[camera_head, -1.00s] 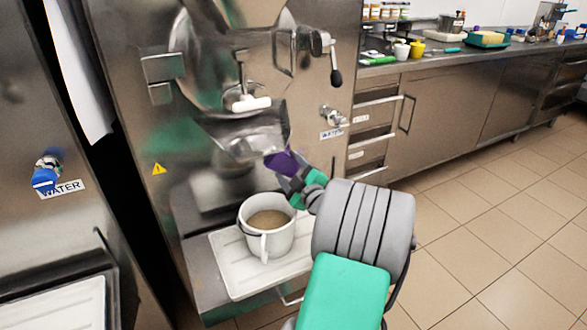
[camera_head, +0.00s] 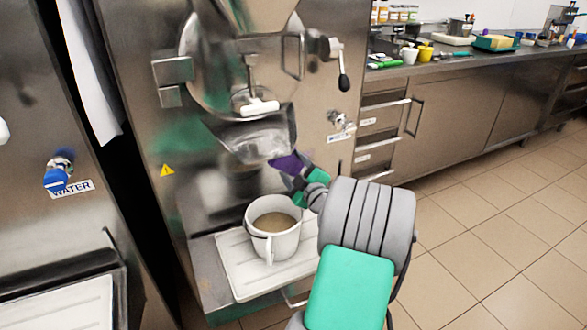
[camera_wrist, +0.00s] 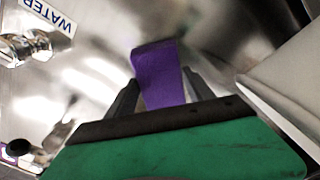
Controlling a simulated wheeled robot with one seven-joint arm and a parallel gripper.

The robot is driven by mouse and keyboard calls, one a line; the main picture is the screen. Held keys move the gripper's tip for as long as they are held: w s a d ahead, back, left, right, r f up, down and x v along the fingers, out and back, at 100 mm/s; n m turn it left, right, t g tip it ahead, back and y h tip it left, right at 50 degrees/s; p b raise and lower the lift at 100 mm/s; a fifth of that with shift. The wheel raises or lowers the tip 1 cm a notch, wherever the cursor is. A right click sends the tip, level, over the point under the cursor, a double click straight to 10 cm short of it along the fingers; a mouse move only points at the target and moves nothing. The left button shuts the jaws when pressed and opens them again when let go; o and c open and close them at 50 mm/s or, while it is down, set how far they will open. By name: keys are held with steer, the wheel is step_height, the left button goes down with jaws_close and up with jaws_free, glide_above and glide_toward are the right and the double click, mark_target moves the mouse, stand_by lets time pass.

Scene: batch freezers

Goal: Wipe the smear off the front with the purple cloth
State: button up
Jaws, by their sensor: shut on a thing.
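The purple cloth (camera_head: 288,162) is held in my gripper (camera_head: 292,177), in front of the steel freezer front (camera_head: 215,180) and just below the metal spout. In the wrist view the purple cloth (camera_wrist: 158,75) stands up between the two dark fingers of my gripper (camera_wrist: 160,92), which is shut on it. The freezer's steel surface lies behind the cloth there. I cannot tell whether the cloth touches the front. I cannot make out a smear clearly; reflections cover the steel.
A white pitcher (camera_head: 273,229) of brownish liquid stands on a white tray (camera_head: 240,282) below my gripper. The spout (camera_head: 262,135) juts out above it. A water tap (camera_head: 342,124) is at the right. A counter (camera_head: 450,62) runs along the back right; the tiled floor is clear.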

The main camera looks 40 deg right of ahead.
steer(key=shift+w+d, duration=0.2)
steer(key=shift+w, duration=0.45)
